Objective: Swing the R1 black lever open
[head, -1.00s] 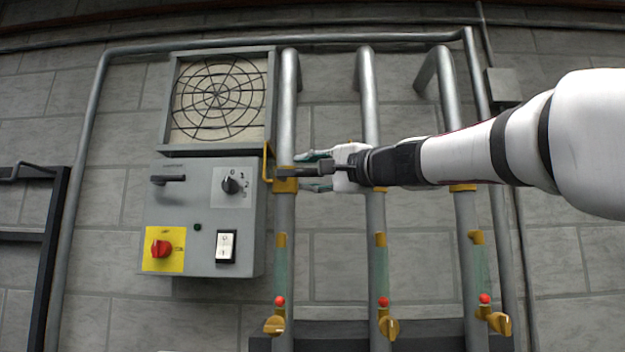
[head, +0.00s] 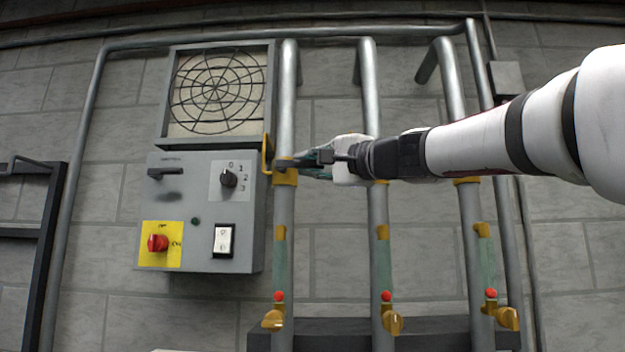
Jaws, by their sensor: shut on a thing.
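The black lever (head: 290,165) sits on the yellow valve body (head: 285,179) of the leftmost vertical pipe, in the head view. It points right, across the pipe, towards my gripper. My gripper (head: 311,165) comes in from the right, in front of the middle pipe, and is shut on the lever. Its teal fingers lie close around the lever's outer part and partly hide it. I cannot read any R1 label.
A grey control box (head: 205,212) with knobs and switches hangs left of the valve, below a fan grille (head: 217,90). A yellow bent handle (head: 266,155) stands just left of the valve. The middle pipe (head: 376,225) and right pipe (head: 453,95) run alongside.

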